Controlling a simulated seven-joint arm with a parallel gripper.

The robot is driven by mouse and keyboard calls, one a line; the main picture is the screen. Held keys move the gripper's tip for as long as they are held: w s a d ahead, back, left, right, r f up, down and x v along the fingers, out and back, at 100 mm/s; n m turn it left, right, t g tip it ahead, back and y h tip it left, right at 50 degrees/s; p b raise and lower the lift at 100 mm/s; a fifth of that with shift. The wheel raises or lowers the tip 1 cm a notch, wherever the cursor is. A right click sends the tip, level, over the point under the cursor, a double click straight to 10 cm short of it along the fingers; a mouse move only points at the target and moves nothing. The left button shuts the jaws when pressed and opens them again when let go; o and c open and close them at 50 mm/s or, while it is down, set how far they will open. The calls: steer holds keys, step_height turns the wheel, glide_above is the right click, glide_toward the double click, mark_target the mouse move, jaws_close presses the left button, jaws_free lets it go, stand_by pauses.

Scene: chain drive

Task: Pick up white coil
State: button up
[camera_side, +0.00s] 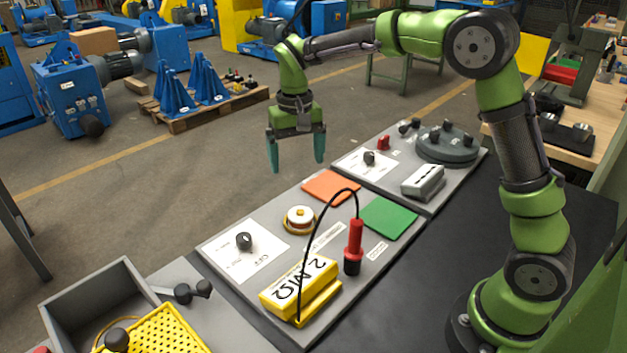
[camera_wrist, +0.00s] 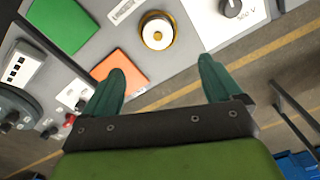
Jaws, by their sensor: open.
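The white coil (camera_side: 299,217) is a small round white piece with a reddish centre. It sits in a yellow ring on the grey panel, between the black knob and the orange square. In the wrist view the coil (camera_wrist: 157,31) shows at the top middle, ahead of the fingertips. My gripper (camera_side: 296,166) is open and empty, in the air above and behind the panel's far edge. In the wrist view its two teal fingers (camera_wrist: 160,82) are spread wide, with the floor and the orange square's edge between and beside them.
An orange square (camera_side: 331,187) and a green square (camera_side: 389,218) lie near the coil. A red probe (camera_side: 354,247) stands upright, its black cable arching to a yellow 2MΩ block (camera_side: 301,290). A black knob (camera_side: 244,241) is left of the coil. A grey bin (camera_side: 92,297) stands front left.

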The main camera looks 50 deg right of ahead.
glide_above(300, 211)
step_height(300, 211, down, 9)
steer(key=shift+a+r, duration=0.15)
steer(key=shift+d+f, duration=0.2)
steer(key=shift+f, duration=2.45)
steer(key=shift+r, duration=0.1)
steer(key=c, duration=1.4)
